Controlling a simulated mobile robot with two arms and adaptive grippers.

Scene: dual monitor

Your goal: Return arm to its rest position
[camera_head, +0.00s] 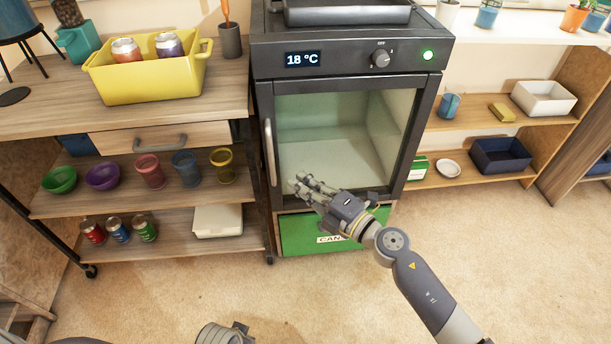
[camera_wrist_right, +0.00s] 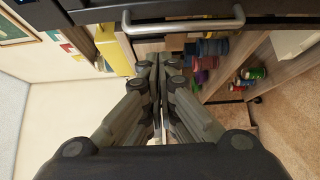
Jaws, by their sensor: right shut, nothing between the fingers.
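My right gripper (camera_head: 302,187) is shut and empty, in front of the lower part of the glass door (camera_head: 330,125) of a dark cabinet. Its arm comes in from the lower right. In the right wrist view my gripper's fingers (camera_wrist_right: 160,65) lie close together with nothing between them. A metal door handle (camera_wrist_right: 185,24) crosses the top of that view, apart from the fingertips. The door looks closed, with its handle (camera_head: 269,150) on the left side. A grey part of mine shows at the bottom edge; my left gripper's fingers do not show.
A wooden shelf cart (camera_head: 60,203) with bowls, cups and cans stands left of the cabinet. A yellow bin (camera_head: 150,83) with cans is on its top. A green box (camera_head: 300,235) sits below the door. Shelves stand at right. The floor (camera_head: 540,270) in front is clear.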

